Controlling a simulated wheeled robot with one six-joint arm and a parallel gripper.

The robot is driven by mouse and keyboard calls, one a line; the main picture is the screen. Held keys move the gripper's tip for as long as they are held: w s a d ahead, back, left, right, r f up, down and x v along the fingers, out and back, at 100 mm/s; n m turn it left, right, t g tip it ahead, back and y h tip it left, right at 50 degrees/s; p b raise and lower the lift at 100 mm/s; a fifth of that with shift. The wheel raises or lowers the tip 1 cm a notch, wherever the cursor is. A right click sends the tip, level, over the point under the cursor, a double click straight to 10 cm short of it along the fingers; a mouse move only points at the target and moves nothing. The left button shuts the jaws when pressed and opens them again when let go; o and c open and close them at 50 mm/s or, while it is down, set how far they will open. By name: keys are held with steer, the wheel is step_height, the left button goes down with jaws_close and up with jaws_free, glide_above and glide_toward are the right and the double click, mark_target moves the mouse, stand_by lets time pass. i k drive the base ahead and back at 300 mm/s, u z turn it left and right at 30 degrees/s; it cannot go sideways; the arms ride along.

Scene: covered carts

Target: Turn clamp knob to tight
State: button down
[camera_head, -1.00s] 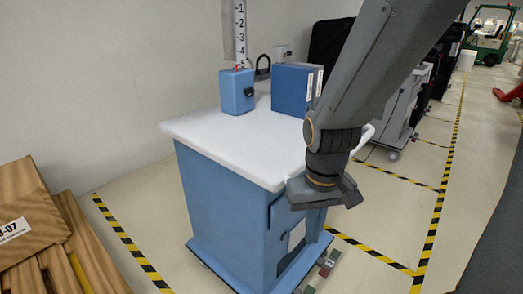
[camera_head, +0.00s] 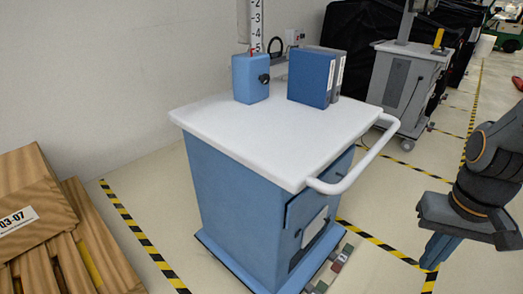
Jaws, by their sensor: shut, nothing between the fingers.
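The clamp knob (camera_head: 264,78) is a small black knob on the right side of a blue clamp block (camera_head: 247,80). The block stands at the back of the white cart top, below a numbered scale post (camera_head: 257,27). A small red mark shows where the post meets the block. The knob's exact setting is too small to tell. My gripper (camera_head: 436,252) is at the lower right of the view, pointing down, shut and empty. It is well apart from the knob, to the right of the cart.
The blue cart with a white top (camera_head: 235,140) has a white handle (camera_head: 362,165) on its right. Blue and grey binders (camera_head: 312,76) stand right of the block. Wooden crates (camera_head: 30,210) are at left. A grey cart (camera_head: 405,85) stands behind. The front of the cart top is clear.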

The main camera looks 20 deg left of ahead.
mark_target(265, 78)
steer(key=u, duration=0.05)
steer(key=k, duration=2)
steer(key=z, duration=0.9)
steer(key=i, duration=2.1)
steer(key=u, duration=1.3)
steer(key=i, duration=0.7)
steer(key=u, duration=0.7)
